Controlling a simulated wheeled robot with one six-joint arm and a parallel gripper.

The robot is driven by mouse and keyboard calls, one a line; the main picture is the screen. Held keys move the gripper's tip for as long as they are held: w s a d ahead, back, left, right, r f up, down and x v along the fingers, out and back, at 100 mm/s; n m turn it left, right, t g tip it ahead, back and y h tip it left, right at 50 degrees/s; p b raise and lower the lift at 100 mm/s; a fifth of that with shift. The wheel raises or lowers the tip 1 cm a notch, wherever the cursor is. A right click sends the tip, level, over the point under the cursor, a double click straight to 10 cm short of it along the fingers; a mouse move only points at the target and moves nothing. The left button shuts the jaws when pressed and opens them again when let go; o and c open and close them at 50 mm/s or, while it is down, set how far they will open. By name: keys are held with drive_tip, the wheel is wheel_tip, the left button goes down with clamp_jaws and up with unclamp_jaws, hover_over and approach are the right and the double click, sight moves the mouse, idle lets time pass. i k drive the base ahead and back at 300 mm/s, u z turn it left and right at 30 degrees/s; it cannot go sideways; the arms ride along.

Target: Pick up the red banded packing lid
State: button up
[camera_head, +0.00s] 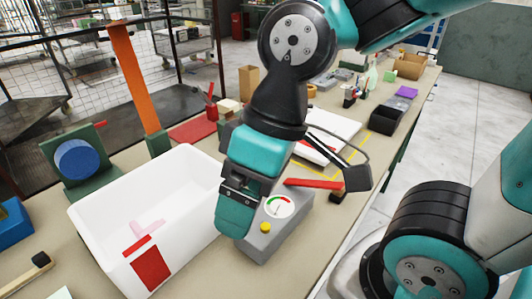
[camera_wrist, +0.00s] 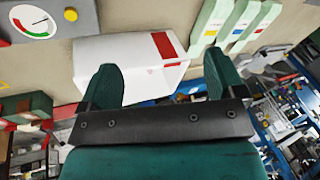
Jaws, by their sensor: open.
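The white, box-shaped packing lid (camera_head: 195,195) stands on the table at left centre in the head view, hollow side up. A red band runs down its near wall, and a pinkish mark shows inside. In the wrist view the white lid (camera_wrist: 110,60) lies beyond my fingers, its red band at the upper right. My gripper (camera_head: 236,215) hangs just right of the lid in the head view, partly in front of its right end. In the wrist view my gripper (camera_wrist: 160,78) is open with nothing between its fingers. The left finger covers part of the lid; I cannot tell whether they touch.
A grey gauge box (camera_head: 268,238) with a yellow button stands close right of my gripper. A green stand with a blue disc (camera_head: 76,160) and an orange post (camera_head: 135,80) are behind the lid. A black bin (camera_head: 400,125) and a red bar (camera_head: 313,183) lie farther right.

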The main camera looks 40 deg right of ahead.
sight(344, 127)
drive_tip(key=k, duration=0.5)
drive_tip(key=z, duration=2.05)
drive_tip(key=i, duration=1.55)
drive_tip(key=u, duration=2.5)
